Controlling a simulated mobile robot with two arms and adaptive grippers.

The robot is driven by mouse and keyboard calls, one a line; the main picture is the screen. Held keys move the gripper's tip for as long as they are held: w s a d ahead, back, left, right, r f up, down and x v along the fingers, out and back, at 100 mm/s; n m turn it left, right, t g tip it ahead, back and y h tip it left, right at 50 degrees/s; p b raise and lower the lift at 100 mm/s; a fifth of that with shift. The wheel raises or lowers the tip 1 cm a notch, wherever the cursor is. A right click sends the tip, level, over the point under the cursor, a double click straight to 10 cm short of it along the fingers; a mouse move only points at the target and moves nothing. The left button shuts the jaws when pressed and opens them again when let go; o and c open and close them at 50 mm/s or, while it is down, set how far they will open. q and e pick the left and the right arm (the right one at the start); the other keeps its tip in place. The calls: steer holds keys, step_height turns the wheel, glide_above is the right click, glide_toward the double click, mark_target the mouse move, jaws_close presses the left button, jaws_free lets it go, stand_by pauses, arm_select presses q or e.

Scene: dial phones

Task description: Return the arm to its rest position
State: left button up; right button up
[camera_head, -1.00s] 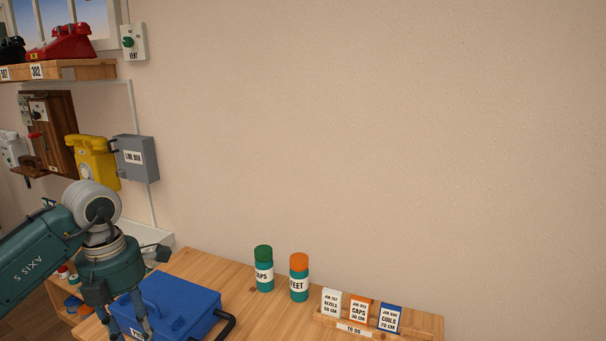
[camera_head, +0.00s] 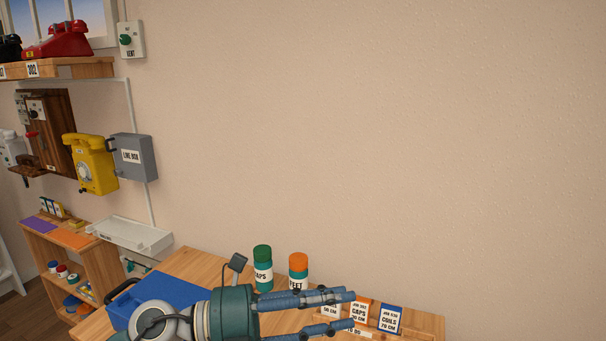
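My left gripper (camera_head: 350,309) is at the bottom of the head view, and its fingers point to the right. The fingers are spread, with an empty gap between them. The gripper shows in front of the wooden table (camera_head: 205,262). It partly covers the blue case (camera_head: 165,292), the lower part of the orange-capped FEET bottle (camera_head: 298,268) and the card rack. Whether it touches any of them cannot be told. My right gripper is not in view.
A green-capped CAPS bottle (camera_head: 263,270) stands beside the FEET bottle. Job cards, including the blue COILS card (camera_head: 390,318), stand at the table's right. A white tray (camera_head: 135,233), yellow wall phone (camera_head: 95,165) and grey line box (camera_head: 135,157) are left. The wall above is bare.

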arm_select(q)
steer(key=w+a+r+n+t+y, duration=0.25)
steer(key=a+n+t, duration=0.25)
steer(key=n+t, duration=0.35)
steer(key=w+a+r+n+t+y, duration=0.15)
steer(key=w+a+n+t, duration=0.25)
steer(key=n+t, duration=0.4)
steer(key=s+a+f+n+g+y, duration=0.1)
steer(key=a+f+n+g+y, duration=0.3)
steer(key=a+f+n+y, duration=1.25)
steer(key=s+f+n+g+h, duration=0.25)
steer(key=s+f+g, duration=0.35)
steer(key=s+f, duration=0.7)
steer(key=s+f+n+g, duration=0.1)
steer(key=s+f+g, duration=0.2)
steer(key=s+f, duration=0.3)
steer(key=s+f+n+g, duration=0.1)
steer(key=s+f+g, duration=0.3)
steer(key=s, duration=0.5)
step_height(320, 180, down, 27)
steer(key=s, duration=0.2)
steer(key=s+a+f+g, duration=0.1)
steer(key=s+a+f, duration=0.1)
steer(key=s+f, duration=1.3)
steer(key=shift+s+a+f+g, duration=0.3)
steer(key=shift+s+a+g, duration=0.1)
steer(key=shift+s, duration=0.4)
